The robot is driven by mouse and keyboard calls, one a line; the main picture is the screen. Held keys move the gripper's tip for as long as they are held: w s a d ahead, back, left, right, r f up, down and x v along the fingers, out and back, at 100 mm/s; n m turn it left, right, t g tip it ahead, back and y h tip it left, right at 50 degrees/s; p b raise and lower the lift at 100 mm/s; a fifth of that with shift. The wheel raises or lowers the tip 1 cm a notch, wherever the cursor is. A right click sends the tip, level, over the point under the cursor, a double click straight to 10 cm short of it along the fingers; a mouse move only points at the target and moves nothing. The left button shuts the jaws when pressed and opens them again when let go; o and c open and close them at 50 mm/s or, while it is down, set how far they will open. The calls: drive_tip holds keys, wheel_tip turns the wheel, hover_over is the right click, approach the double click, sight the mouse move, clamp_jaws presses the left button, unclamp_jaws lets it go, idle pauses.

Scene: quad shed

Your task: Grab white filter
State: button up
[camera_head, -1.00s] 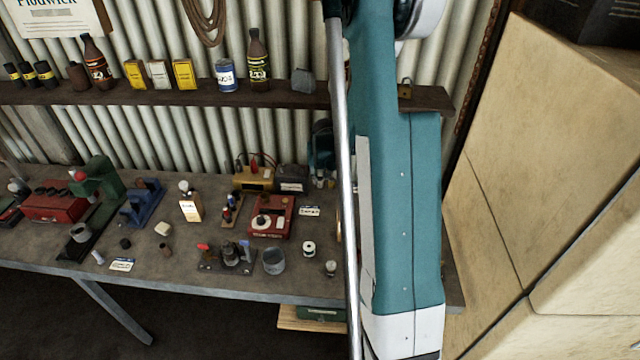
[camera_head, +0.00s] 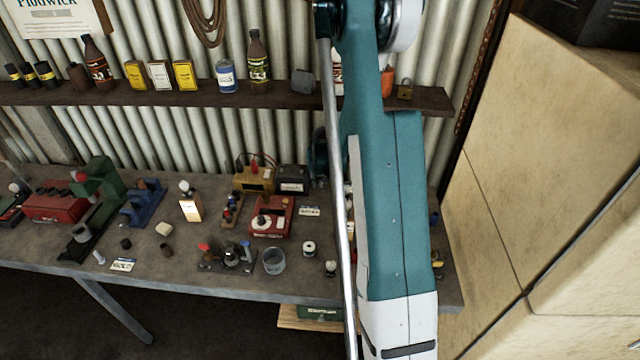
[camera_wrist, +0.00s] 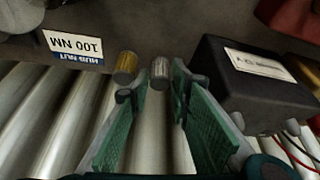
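My gripper (camera_wrist: 161,90) is open in the wrist view, its two green-padded fingers apart with nothing held. A short pale grey-white cylinder (camera_wrist: 160,71), which looks like the white filter, stands on the bench at the gap between the fingertips. I cannot tell how far beyond the tips it is. A yellow cylinder (camera_wrist: 125,66) stands beside it, left of the left fingertip. In the head view my gripper (camera_head: 318,158) is small, near the back of the bench and partly behind my arm. I cannot make out these cylinders there.
A black box (camera_wrist: 250,80) stands close to the right finger. A "HUB NUT 100 NM" card (camera_wrist: 75,48) lies left of the cylinders. The corrugated wall (camera_wrist: 35,115) is close behind. A shelf (camera_head: 200,97) with bottles and tins runs above the bench (camera_head: 190,275).

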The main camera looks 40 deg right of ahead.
drive_tip(key=shift+c, duration=0.6)
drive_tip(key=shift+c, duration=1.3)
drive_tip(key=shift+r, duration=0.1)
drive_tip(key=shift+r, duration=0.35)
drive_tip(key=shift+s+a+r, duration=0.1)
drive_tip(key=shift+s+r, duration=0.05)
drive_tip(key=s+a, duration=0.2)
drive_tip(key=s, duration=0.1)
drive_tip(key=s+a+b, duration=0.1)
drive_tip(key=s+a, duration=0.1)
drive_tip(key=s, duration=0.2)
drive_tip(key=s+a+b, duration=0.1)
drive_tip(key=s+a, duration=0.2)
drive_tip(key=shift+s, duration=0.25)
wheel_tip(320, 180, up, 14)
